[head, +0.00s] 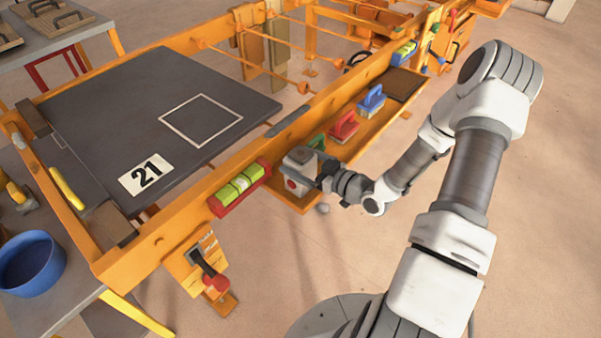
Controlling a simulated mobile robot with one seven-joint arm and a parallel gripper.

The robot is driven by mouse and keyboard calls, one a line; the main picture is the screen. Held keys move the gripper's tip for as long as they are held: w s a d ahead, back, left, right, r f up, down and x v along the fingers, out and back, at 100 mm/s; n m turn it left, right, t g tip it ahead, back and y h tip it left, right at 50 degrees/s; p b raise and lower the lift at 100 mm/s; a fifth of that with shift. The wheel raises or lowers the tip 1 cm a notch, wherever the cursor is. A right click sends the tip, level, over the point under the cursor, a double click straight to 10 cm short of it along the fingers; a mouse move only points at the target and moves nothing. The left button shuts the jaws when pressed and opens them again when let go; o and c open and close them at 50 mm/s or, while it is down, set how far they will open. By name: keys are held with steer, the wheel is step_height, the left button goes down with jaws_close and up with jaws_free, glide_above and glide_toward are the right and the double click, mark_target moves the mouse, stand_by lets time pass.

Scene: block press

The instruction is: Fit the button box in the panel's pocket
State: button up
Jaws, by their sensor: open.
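The button box (291,184) is a small light-grey box with a red round button on its near face. It sits at the near end of the orange tray along the press's side. My gripper (316,172) is open at the right side of the box, its dark fingers reaching toward it. They overlap the box in the head view, so I cannot tell whether they touch or straddle it.
Green (318,142), red (344,126) and blue (371,101) handled blocks stand in the tray (388,115) beyond the box. A yellow-green level (240,184) is fixed to the orange rail left of it. The dark press table (110,100) bears a "21" label. Floor to the right is clear.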

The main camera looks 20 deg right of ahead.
jaws_close()
stand_by(0.5)
steer(key=shift+r, duration=0.2)
step_height(320, 180, up, 5)
steer(key=shift+f+p, duration=0.15)
steer(key=shift+p, duration=1.05)
steer(key=w+d+r+p, duration=0.1)
steer(key=d+r+p, duration=0.35)
steer(key=d, duration=0.75)
steer(key=r+m+t+h+b, duration=0.1)
steer(key=m+t+h+b, duration=0.15)
steer(key=m+h, duration=0.55)
glide_above(301, 152)
steer(key=w+a+p, duration=0.1)
steer(key=w+a, duration=0.1)
steer(key=w, duration=0.1)
steer(key=shift+s+d+n+t+h, duration=0.25)
steer(key=shift+n+h, duration=0.25)
steer(key=shift+n, duration=0.1)
step_height(301, 152, up, 17)
steer(key=p, duration=1.7)
steer(key=shift+s+h, duration=0.2)
steer(key=shift+h, duration=0.1)
